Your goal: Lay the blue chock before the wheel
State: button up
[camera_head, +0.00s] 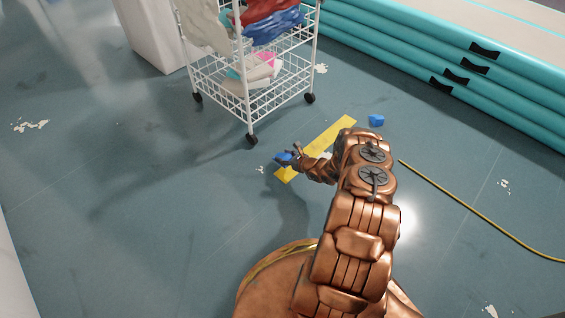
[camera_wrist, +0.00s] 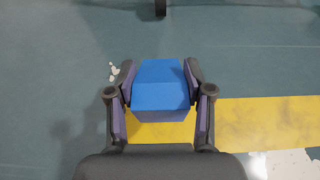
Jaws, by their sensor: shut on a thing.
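My gripper (camera_head: 289,154) is shut on a blue chock (camera_head: 282,158), held near the left end of a yellow floor strip in the head view. In the wrist view the blue chock (camera_wrist: 160,88) sits between both fingers of my gripper (camera_wrist: 160,80). I cannot tell whether it touches the floor. A wheel (camera_head: 252,140) of the white wire cart (camera_head: 248,75) stands a little beyond and left of the chock, apart from it. A dark wheel (camera_wrist: 160,7) shows at the top of the wrist view. A second blue block (camera_head: 376,120) lies on the floor to the right.
The yellow strip (camera_head: 340,130) lies on the blue-grey floor beside the cart. Stacked teal inflatable tracks (camera_head: 440,60) fill the back right. A yellow hose or cable (camera_head: 480,213) crosses the floor at right. The left floor is mostly clear.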

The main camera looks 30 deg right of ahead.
jog(key=shift+w+b, duration=0.3)
jog(key=shift+w, duration=0.3)
notch_tip(320, 180, down, 4)
jog(key=shift+s+r+b, duration=0.1)
jog(key=shift+r+b, duration=0.1)
jog(key=shift+b, duration=0.9)
jog(key=shift+r, duration=0.1)
jog(key=shift+f+p, duration=0.35)
jog(key=shift+f, duration=0.05)
jog(key=o, duration=1.2)
